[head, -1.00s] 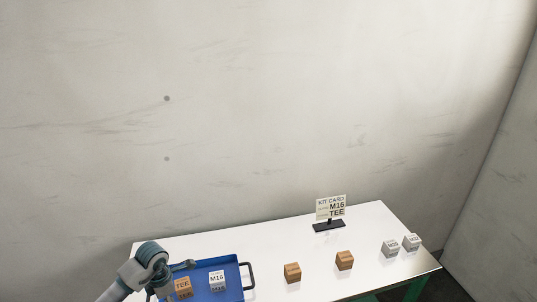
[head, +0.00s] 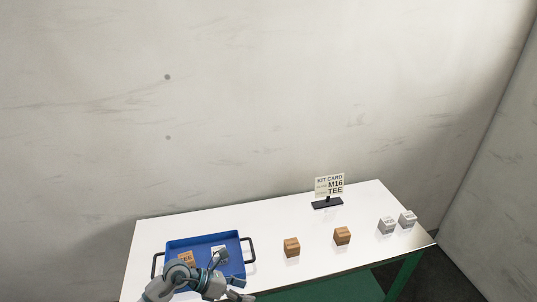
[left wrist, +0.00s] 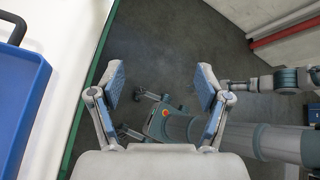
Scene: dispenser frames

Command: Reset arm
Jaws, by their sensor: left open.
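My left gripper (left wrist: 160,88) is open and empty in the left wrist view, over the floor beside the table's green edge. In the head view my left arm reaches across the front of the blue tray (head: 205,238), and its fingers are hard to make out. In the tray an orange-brown TEE box (head: 186,258) stands on the left and a white box (head: 219,250) on the right, partly hidden by my arm. The tray's blue rim also shows at the left of the left wrist view (left wrist: 35,65). My right gripper is not seen.
The white table (head: 290,213) carries a kit card (head: 329,187) reading M16 and TEE, two brown boxes (head: 292,247) (head: 342,236) and two grey-white boxes (head: 387,226) (head: 407,219). Red and pale pipes (left wrist: 285,28) run along the wall. The table behind the tray is clear.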

